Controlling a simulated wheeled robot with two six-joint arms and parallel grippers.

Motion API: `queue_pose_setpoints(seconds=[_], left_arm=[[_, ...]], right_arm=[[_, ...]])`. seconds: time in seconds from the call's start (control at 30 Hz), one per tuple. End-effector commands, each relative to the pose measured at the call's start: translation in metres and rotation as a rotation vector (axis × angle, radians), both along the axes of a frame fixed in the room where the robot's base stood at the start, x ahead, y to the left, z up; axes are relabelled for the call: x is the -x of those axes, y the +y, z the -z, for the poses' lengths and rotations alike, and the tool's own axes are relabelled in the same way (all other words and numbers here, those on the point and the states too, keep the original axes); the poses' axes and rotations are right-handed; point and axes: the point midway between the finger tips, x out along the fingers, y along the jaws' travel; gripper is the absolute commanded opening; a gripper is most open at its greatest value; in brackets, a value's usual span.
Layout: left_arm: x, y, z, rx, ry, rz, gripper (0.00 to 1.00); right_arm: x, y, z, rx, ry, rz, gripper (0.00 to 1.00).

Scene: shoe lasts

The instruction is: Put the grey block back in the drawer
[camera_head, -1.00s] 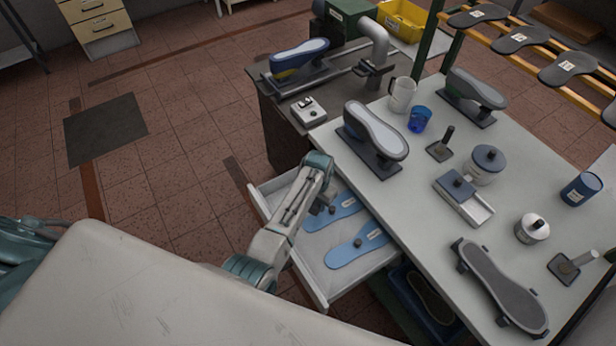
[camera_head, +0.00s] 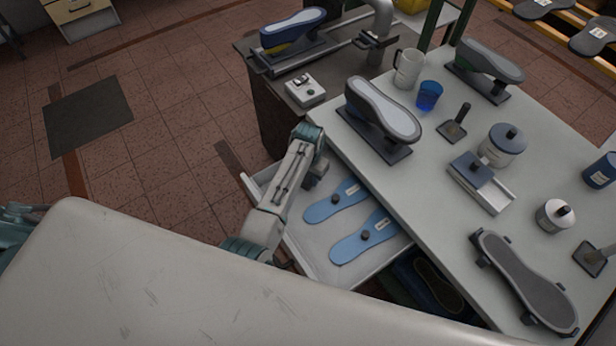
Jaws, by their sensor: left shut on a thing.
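The open drawer (camera_head: 318,262) sticks out from under the left side of the white-topped bench. Two blue insoles lie in it, a farther one (camera_head: 325,208) and a nearer one (camera_head: 352,246), each with a dark knob. My left gripper (camera_head: 315,182) points down over the far end of the drawer, beside the farther insole. It is shut on a small dark grey thing, which seems to be the grey block; gripper and arm largely hide it. I cannot tell whether it touches the drawer floor. My right gripper is out of view.
The bench (camera_head: 430,205) carries a shoe last (camera_head: 382,112), a white mug (camera_head: 408,68), a blue cup (camera_head: 428,96), a lidded pot (camera_head: 502,145) and a block on a tray (camera_head: 480,180). A darker cabinet (camera_head: 270,110) stands behind the drawer.

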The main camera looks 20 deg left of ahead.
Motion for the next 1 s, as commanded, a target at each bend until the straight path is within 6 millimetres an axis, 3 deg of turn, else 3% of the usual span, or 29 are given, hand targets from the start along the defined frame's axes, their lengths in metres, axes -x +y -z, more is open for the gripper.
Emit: queue_pose_setpoints(seconds=[0.2,0.23,0.33,0.73,1.0], left_arm=[[0.000,0.000,0.003,-0.001,0.000,0.000,0.11],[0.000,0.000,0.003,-0.001,0.000,0.000,0.34],[0.000,0.000,0.003,-0.001,0.000,0.000,0.54],[-0.001,0.000,-0.005,0.000,-0.002,0.000,0.54],[-0.002,0.000,-0.055,-0.001,-0.005,-0.001,0.54]], right_arm=[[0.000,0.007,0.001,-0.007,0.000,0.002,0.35],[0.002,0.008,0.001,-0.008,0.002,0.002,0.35],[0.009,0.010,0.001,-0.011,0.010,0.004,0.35],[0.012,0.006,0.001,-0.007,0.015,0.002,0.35],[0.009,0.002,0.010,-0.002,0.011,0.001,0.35]])
